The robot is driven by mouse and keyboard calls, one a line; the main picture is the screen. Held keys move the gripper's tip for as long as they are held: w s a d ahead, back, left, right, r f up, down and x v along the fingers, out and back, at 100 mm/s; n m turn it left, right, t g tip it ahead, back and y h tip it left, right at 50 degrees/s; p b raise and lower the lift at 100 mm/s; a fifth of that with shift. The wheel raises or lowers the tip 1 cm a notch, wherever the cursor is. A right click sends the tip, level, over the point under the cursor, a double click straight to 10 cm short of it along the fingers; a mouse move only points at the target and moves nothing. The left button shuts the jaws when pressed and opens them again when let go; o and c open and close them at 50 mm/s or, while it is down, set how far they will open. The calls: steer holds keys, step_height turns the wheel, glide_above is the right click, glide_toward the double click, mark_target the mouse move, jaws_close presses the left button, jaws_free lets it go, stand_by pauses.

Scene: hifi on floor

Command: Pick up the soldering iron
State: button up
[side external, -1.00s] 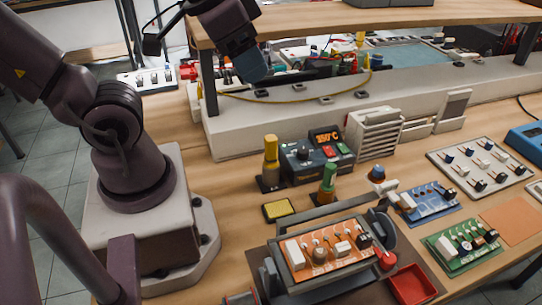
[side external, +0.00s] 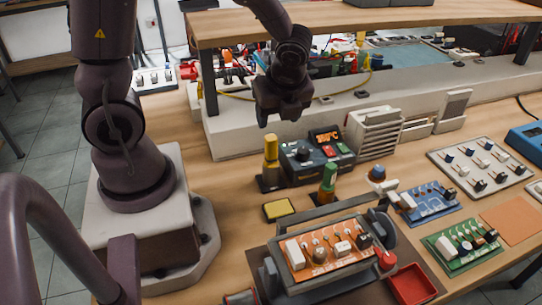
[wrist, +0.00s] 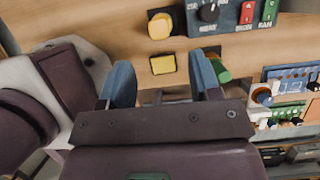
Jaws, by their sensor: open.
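Two upright tool handles stand by the soldering station, one yellow (side external: 271,150) and one green (side external: 328,180); I cannot tell which is the soldering iron. Each sits on a dark base. In the wrist view my gripper (wrist: 162,76) is open and empty with blue-grey fingertips. There the yellow handle (wrist: 160,26) shows beyond the fingers, and the green handle (wrist: 219,69) shows beside the right fingertip, partly hidden by it.
The soldering station (side external: 316,155) with a lit display stands right of the yellow handle. A yellow sponge pad (side external: 279,209) lies in front. An orange circuit board (side external: 325,252) sits in a clamp, with a red tray (side external: 412,285) beside it. A shelf (side external: 360,24) overhangs behind.

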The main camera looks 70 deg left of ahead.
mark_target(270, 146)
steer(key=x, duration=0.6)
steer(key=shift+s+f, duration=0.1)
steer(key=shift+f, duration=0.2)
steer(key=shift+x, duration=2.75)
steer(key=shift+d, duration=0.2)
steer(key=c, duration=0.9)
